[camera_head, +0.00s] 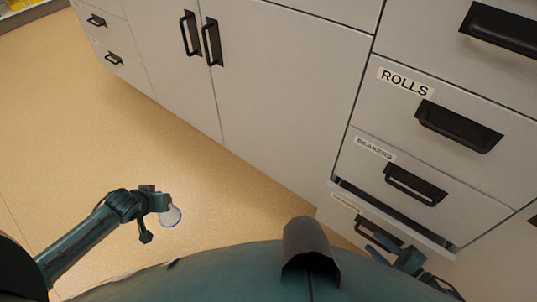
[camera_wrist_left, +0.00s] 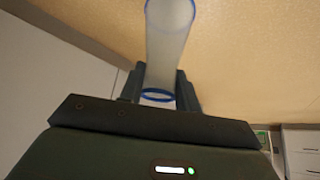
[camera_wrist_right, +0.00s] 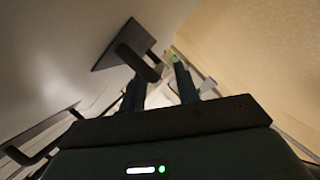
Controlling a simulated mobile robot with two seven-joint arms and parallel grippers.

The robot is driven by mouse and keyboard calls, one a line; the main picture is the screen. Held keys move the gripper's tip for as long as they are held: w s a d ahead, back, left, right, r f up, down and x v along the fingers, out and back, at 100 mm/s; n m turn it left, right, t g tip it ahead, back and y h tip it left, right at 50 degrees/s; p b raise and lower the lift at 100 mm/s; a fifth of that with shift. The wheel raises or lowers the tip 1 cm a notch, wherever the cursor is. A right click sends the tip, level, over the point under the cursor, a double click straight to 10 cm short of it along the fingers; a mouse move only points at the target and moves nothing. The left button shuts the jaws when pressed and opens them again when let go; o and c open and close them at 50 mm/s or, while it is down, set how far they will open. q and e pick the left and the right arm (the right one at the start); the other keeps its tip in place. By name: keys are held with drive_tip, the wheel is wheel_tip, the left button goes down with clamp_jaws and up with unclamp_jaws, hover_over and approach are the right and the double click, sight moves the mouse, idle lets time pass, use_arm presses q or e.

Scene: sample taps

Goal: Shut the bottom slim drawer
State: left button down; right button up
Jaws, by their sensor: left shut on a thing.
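The bottom slim drawer (camera_head: 337,221) stands pulled out at the lower right of the head view, with a dark gap along its top. Its black handle (camera_head: 379,227) is partly hidden by my right gripper (camera_head: 381,246). In the right wrist view a black handle (camera_wrist_right: 138,48) lies just beyond the fingertips, nearest the left finger. My right gripper (camera_wrist_right: 160,76) is open, its fingers apart, with nothing clearly between them. My left gripper (camera_head: 160,203) is shut on a clear, blue-rimmed vessel (camera_wrist_left: 168,45), away from the drawers over the floor.
Above it are the shut BEAKERS drawer (camera_head: 447,205) and the ROLLS drawer (camera_head: 395,105). A double-door cupboard (camera_head: 280,90) stands to the left. The tan floor (camera_head: 90,130) is open before the cabinets. My own body fills the lower edge.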

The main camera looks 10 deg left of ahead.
drive_tip(key=shift+x, duration=0.95)
clamp_jaws()
